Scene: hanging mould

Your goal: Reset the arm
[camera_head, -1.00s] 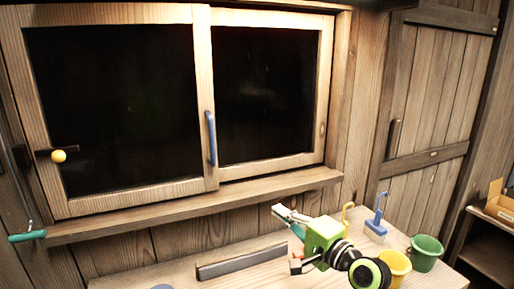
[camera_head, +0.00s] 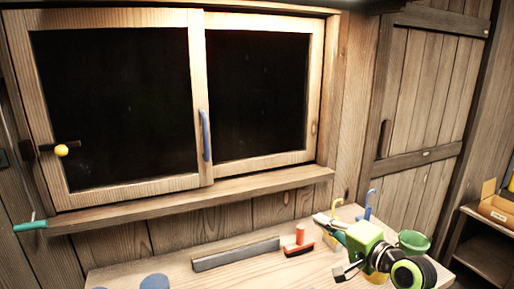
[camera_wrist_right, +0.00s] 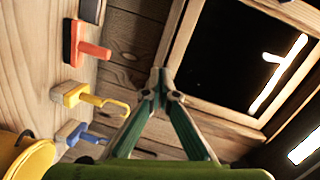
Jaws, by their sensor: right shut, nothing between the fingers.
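My right gripper (camera_head: 320,218) is above the right part of the wooden bench (camera_head: 215,277), with its green body (camera_head: 363,237) in front of the tools there. In the right wrist view its two fingers (camera_wrist_right: 161,82) meet at the tips with nothing between them, so it is shut and empty. The red-handled tool (camera_head: 300,241) stands on the bench just left of the gripper, and it also shows in the right wrist view (camera_wrist_right: 93,49). My left gripper is not in view.
A yellow brush (camera_wrist_right: 75,95), a blue brush (camera_wrist_right: 72,131) and a yellow bucket (camera_wrist_right: 30,160) are near the gripper. A green bucket (camera_head: 413,241) stands at the bench's right. A long grey bar (camera_head: 236,254) lies mid-bench. The window (camera_head: 207,100) with blue handle is behind.

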